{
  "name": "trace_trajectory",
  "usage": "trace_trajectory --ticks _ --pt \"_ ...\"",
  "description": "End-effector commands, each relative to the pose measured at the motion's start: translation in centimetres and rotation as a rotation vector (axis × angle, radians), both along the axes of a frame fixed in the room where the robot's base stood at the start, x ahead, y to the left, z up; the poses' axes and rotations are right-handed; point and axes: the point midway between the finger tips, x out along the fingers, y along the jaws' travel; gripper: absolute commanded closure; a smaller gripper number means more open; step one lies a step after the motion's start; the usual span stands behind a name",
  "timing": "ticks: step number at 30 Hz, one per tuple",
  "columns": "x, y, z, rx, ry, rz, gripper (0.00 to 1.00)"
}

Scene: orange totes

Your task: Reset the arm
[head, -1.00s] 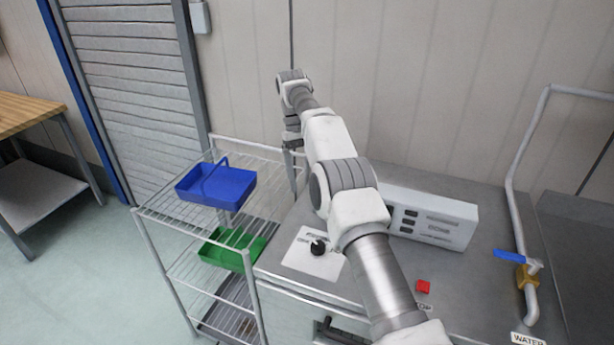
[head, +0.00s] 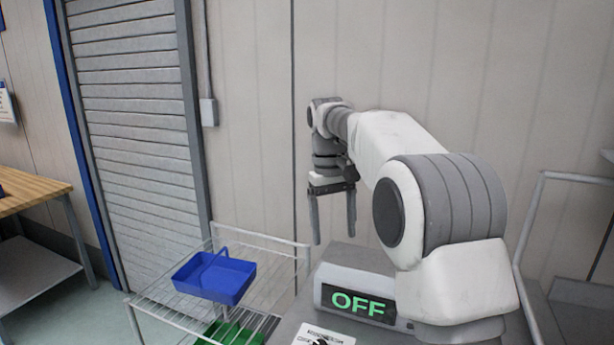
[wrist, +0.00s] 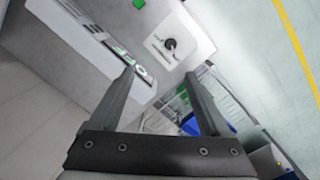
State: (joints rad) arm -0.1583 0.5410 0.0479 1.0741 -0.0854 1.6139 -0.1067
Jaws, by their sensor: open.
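My arm extends over the grey metal workbench in the head view. My gripper (head: 333,215) hangs from its far end with two fingers pointing down, apart and empty. It is in the air near the wall, to the right of the wire rack. In the wrist view both fingers of my gripper (wrist: 165,90) show spread, with nothing between them.
A grey box with a green OFF display (head: 357,303) stands below the arm. A black knob on a white plate (wrist: 170,45) shows in the wrist view. A blue tray (head: 214,277) sits on the wire rack (head: 262,237), a green tray (head: 232,334) below it. A wooden table (head: 30,192) stands left.

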Motion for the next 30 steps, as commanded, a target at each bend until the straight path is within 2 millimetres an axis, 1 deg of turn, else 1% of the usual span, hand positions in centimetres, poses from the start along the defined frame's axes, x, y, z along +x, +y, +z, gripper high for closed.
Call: trace_trajectory --ticks 1,6,10,15,19,23,26,30 --pt "-1.0 -0.5 1.1 0.005 -0.024 -0.011 0.19" --pt "-4.3 -2.0 3.2 0.019 -0.093 -0.040 0.19" --pt "-7.0 -3.1 4.4 0.030 -0.147 -0.065 0.19" --pt "-10.9 -4.3 5.2 0.047 -0.216 -0.098 0.19" --pt "-14.0 -5.3 5.3 0.060 -0.270 -0.126 0.19" --pt "-17.1 -6.1 5.0 0.072 -0.325 -0.152 0.19" --pt "-19.5 -6.7 4.4 0.082 -0.366 -0.175 0.19" --pt "-22.8 -7.4 3.1 0.099 -0.424 -0.206 0.19"
